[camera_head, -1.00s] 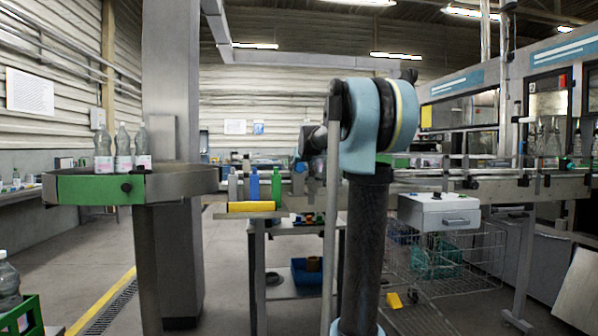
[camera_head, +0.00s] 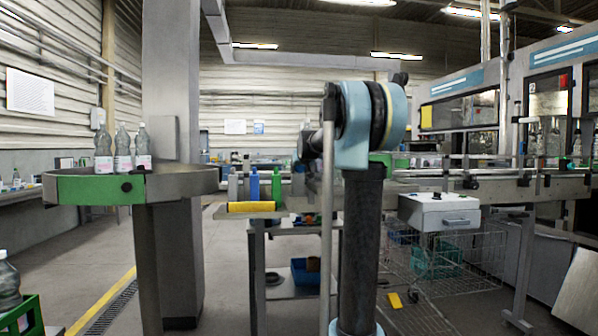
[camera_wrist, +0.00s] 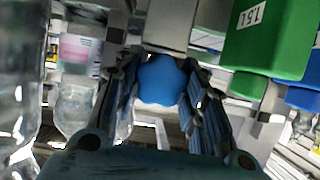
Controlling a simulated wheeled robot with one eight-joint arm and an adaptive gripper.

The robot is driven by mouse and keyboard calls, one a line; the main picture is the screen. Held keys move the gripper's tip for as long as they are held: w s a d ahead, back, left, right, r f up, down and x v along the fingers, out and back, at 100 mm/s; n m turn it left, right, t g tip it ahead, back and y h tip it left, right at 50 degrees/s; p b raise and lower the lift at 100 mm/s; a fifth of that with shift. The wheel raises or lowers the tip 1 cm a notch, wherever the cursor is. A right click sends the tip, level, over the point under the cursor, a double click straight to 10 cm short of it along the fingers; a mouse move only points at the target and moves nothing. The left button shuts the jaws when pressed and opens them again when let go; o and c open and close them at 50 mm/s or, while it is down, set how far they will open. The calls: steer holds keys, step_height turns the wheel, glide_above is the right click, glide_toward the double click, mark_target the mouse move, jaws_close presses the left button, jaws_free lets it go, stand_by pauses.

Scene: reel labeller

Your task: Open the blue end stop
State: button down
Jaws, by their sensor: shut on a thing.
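In the wrist view the blue end stop shows as a rounded, lobed blue knob (camera_wrist: 161,80) below a grey metal block. My gripper (camera_wrist: 162,98) has a ribbed finger on each side of the knob and is shut on it. The knob's underside and any part behind it are hidden. In the head view my arm stands right of the middle and my gripper cannot be made out behind it.
A green block marked 1.5 L (camera_wrist: 268,38) hangs close on the right in the wrist view, with a blue block (camera_wrist: 303,97) beyond it. Clear bottles (camera_wrist: 75,105) stand close on the left. In the head view, bottles (camera_head: 123,150) stand on a round green-fronted table (camera_head: 75,188).

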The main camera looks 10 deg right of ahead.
steer(key=s, duration=1)
steer(key=shift+s, duration=0.1)
steer(key=c, duration=1)
jaws_free()
steer(key=shift+o, duration=0.2)
steer(key=v, duration=1.2)
steer(key=shift+f, duration=0.1)
steer(key=s+f+g, duration=0.3)
steer(key=s+f, duration=0.9)
steer(key=f, duration=0.3)
steer(key=s+f+g, duration=0.4)
steer(key=s+f, duration=0.7)
steer(key=f, duration=0.4)
steer(key=s+f+g, duration=0.4)
steer(key=s+f, duration=0.8)
steer(key=f, duration=0.4)
steer(key=shift+s, duration=0.4)
